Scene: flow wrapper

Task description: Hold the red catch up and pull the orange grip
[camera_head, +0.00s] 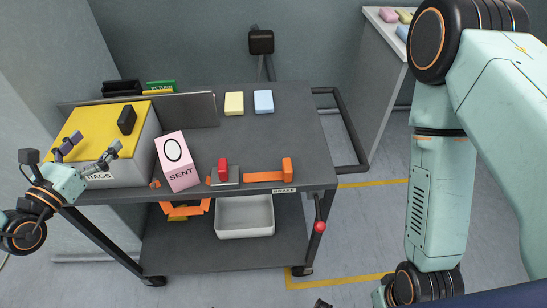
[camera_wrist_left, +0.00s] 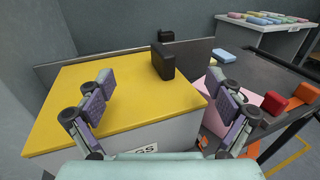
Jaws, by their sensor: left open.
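The red catch (camera_head: 223,168) stands on a small grey plate at the front of the cart top; it also shows at the right of the left wrist view (camera_wrist_left: 275,103). The orange grip (camera_head: 287,168) stands at the right end of a flat orange bar and shows in the left wrist view (camera_wrist_left: 307,93). My left gripper (camera_head: 91,152) is open and empty over the front of the yellow-lidded box, well left of the catch. Its spread fingers frame the lid in the left wrist view (camera_wrist_left: 160,95). My right arm hangs at the right; its gripper is mostly below the frame.
The yellow-lidded box (camera_head: 90,128) has a black handle (camera_head: 127,119). A pink SENT box (camera_head: 177,161) stands between it and the catch. Yellow (camera_head: 234,103) and blue (camera_head: 264,101) blocks lie behind. A white bin (camera_head: 244,217) sits on the lower shelf. A red-knobbed lever (camera_head: 319,226) hangs front right.

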